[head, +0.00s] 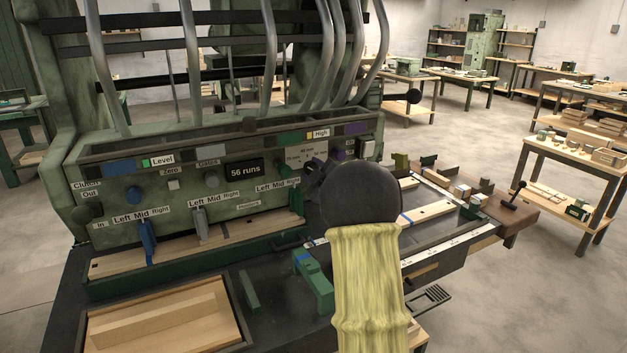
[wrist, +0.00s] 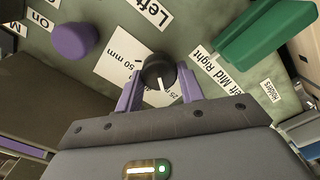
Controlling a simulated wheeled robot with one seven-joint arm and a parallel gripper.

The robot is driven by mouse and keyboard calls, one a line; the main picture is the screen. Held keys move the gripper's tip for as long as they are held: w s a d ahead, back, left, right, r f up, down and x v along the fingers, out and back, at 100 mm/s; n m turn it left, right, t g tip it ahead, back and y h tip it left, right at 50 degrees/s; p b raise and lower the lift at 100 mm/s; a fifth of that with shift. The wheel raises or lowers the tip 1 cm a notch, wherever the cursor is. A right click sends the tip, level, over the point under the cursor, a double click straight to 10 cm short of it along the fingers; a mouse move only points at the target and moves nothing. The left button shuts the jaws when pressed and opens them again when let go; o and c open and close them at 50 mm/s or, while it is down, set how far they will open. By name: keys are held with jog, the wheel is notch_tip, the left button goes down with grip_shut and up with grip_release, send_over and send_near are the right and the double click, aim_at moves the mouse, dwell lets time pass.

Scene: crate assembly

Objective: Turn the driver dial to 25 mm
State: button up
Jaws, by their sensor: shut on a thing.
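The driver dial (wrist: 157,66) is a round black knob with a white pointer line, in the middle of the wrist view. Its pale scale card (wrist: 117,62) shows "50 mm" and a partly covered "25" mark. The pointer line slants toward the lower right of that view, close to the 25 mark. My gripper (wrist: 160,75) has its two purple fingers on either side of the dial, shut on it.
A purple knob (wrist: 74,40) stands beside the card, and a green lever (wrist: 262,35) is on the other side. The head view shows a "56 runs" display (head: 244,170), a blue lever (head: 147,241) and a wooden tray (head: 238,312) on the dark bench.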

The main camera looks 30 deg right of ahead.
dwell(0.3)
jog(key=o, duration=1)
jog(key=shift+c, duration=0.2)
jog(key=shift+s, duration=0.15)
jog(key=s+b, duration=0.2)
jog(key=s, duration=1.5)
